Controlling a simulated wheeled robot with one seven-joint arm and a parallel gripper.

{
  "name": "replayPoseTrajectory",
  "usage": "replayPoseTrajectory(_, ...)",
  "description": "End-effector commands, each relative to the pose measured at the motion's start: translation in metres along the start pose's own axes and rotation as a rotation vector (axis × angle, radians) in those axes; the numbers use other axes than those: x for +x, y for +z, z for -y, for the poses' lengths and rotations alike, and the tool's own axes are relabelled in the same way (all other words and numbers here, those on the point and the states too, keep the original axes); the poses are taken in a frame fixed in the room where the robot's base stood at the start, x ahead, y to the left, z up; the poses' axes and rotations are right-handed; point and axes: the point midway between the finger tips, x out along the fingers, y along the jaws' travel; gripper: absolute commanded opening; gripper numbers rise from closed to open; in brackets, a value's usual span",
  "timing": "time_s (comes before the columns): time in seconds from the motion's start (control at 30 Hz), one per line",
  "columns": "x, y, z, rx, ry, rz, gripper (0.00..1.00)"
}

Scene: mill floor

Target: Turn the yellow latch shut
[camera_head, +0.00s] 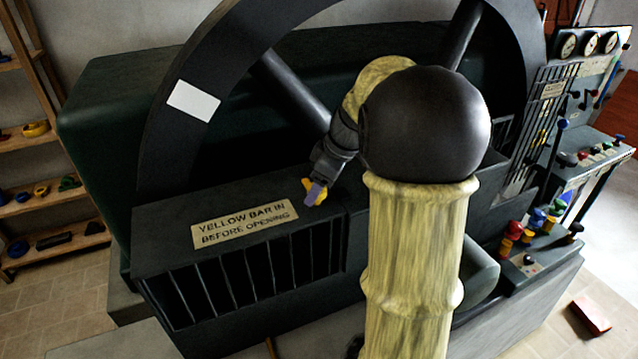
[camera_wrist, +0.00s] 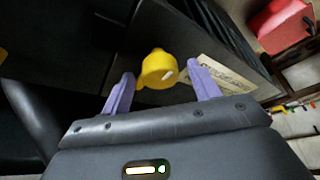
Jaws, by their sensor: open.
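The yellow latch (camera_wrist: 157,70) shows in the wrist view as a rounded yellow knob with a small pale mark. The fingers are open and hold nothing. In the head view my gripper (camera_head: 316,194) is at the right end of the dark box's top, and yellow parts of the latch (camera_head: 307,185) show around its fingertips. The fingers hide part of the latch there, and I cannot tell its turned position.
A sign (camera_head: 245,223) on the dark slatted box reads "YELLOW BAR IN BEFORE OPENING". A large dark wheel (camera_head: 160,130) rises behind my arm. A control panel (camera_head: 548,235) with coloured levers stands at right. Shelves (camera_head: 50,195) are at left. A red object (camera_wrist: 280,25) shows in the wrist view.

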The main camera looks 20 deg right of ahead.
Motion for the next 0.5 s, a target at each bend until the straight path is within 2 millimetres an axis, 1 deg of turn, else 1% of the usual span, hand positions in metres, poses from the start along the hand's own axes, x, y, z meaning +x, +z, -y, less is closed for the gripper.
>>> replayPoseTrajectory(0.17, 0.0002, -0.0002, 0.0002, -0.001, 0.000, 0.000, 0.61)
replayPoseTrajectory(0.2, 0.0002, -0.0002, 0.0002, -0.001, -0.001, 0.000, 0.59)
replayPoseTrajectory(0.37, 0.0000, -0.0003, 0.0003, -0.001, -0.001, 0.000, 0.28)
replayPoseTrajectory(0.4, 0.0000, -0.0003, 0.0003, -0.001, -0.001, 0.000, 0.20)
replayPoseTrajectory(0.43, 0.0000, -0.0003, 0.0003, -0.001, -0.001, 0.000, 0.17)
replayPoseTrajectory(0.5, -0.0001, -0.0003, 0.0002, -0.001, 0.000, 0.000, 0.17)
